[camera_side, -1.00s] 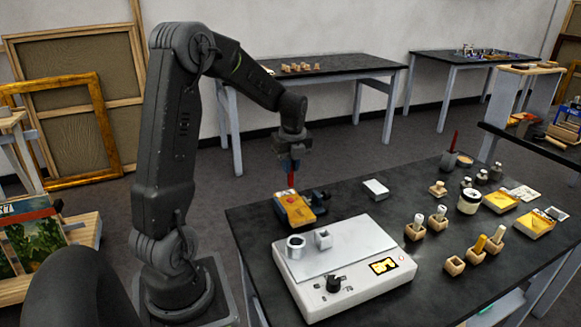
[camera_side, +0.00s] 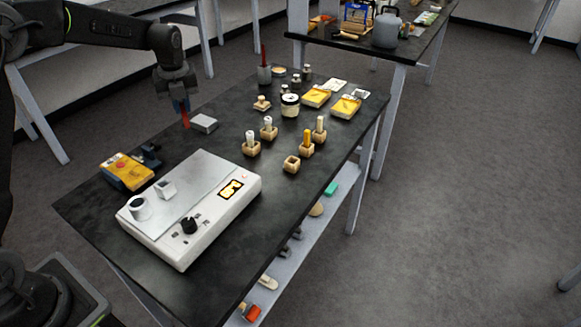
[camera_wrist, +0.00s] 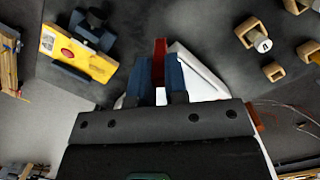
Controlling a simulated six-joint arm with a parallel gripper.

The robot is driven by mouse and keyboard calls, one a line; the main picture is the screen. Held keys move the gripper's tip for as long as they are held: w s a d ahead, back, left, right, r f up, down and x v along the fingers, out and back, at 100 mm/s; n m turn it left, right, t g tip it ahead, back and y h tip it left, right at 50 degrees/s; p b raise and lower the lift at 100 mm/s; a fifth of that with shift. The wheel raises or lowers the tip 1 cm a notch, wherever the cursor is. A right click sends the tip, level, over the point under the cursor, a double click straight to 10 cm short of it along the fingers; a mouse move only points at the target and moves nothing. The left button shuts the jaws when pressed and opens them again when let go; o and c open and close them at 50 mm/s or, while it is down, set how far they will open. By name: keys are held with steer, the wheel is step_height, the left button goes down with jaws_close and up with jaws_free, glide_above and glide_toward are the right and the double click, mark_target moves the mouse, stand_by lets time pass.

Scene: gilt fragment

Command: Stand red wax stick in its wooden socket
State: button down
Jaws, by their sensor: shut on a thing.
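My gripper (camera_side: 181,102) is shut on the red wax stick (camera_side: 186,119), which points down from the blue fingers, slightly tilted. In the wrist view the stick (camera_wrist: 159,58) shows red between the fingertips (camera_wrist: 163,82). They hang above the black table's far left edge, near a small white block. Several small wooden sockets stand right of centre. Two hold white sticks, one a yellow-orange stick (camera_side: 306,136) and one a pale stick (camera_side: 319,123). The front wooden socket (camera_side: 291,164) looks empty.
A white device (camera_side: 190,205) with a knob stands at the front left. A yellow block (camera_side: 127,172) with a dark clamp lies beyond it. The small white block (camera_side: 204,123) is just right of the gripper. Jars, weights and yellow trays fill the back. The table's front right is clear.

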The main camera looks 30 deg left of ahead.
steer(key=w+d+m+h, duration=0.1)
steer(key=w+d+m, duration=0.4)
steer(key=d, duration=0.8)
steer(key=w+d+m, duration=0.4)
steer(key=d+m, duration=0.1)
steer(key=d, duration=0.9)
steer(key=shift+t, duration=0.3)
steer(key=f, duration=0.8)
steer(key=shift+w+a+f, duration=0.15)
steer(key=shift+w+f, duration=0.05)
steer(key=shift+f, duration=0.1)
steer(key=shift+f, duration=0.2)
steer(key=c, duration=1.1)
jaws_free()
steer(key=shift+c, duration=0.2)
steer(key=shift+r, duration=0.1)
step_height(320, 180, up, 12)
steer(key=s, duration=0.1)
steer(key=shift+s, duration=0.25)
